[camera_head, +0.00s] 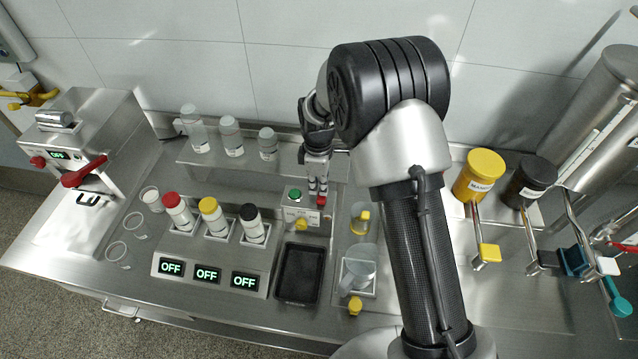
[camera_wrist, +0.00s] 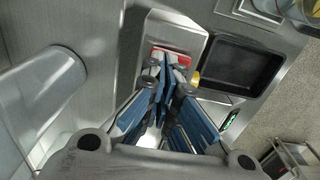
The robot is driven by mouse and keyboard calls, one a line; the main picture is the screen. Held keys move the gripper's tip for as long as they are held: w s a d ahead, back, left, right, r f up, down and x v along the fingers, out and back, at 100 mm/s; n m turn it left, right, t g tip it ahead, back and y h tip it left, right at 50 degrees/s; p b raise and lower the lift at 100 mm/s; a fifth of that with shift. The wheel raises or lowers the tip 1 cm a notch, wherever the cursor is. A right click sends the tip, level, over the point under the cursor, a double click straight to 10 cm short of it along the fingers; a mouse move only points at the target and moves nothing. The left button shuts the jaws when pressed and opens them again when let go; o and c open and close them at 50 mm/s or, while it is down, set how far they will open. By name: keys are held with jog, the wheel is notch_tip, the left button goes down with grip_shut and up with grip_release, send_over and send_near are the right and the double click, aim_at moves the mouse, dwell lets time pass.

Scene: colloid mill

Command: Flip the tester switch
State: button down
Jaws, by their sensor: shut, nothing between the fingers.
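Which of these is the switch, I cannot tell for certain. My gripper (camera_head: 318,186) points down at the red part, its fingers shut and empty. In the wrist view the fingertips (camera_wrist: 168,64) overlap the red part (camera_wrist: 182,58) and partly hide it; whether they touch it is unclear. The green button is hidden there behind my fingers.
A black tray (camera_head: 298,273) lies in front of the tester. Red, yellow and black capped bottles (camera_head: 215,217) stand left over displays reading OFF (camera_head: 206,274). A raised shelf (camera_head: 205,160) with white bottles is behind. A clear jug (camera_head: 358,270) stands to the right.

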notch_tip(320, 180, up, 12)
dwell(0.7)
dwell(0.4)
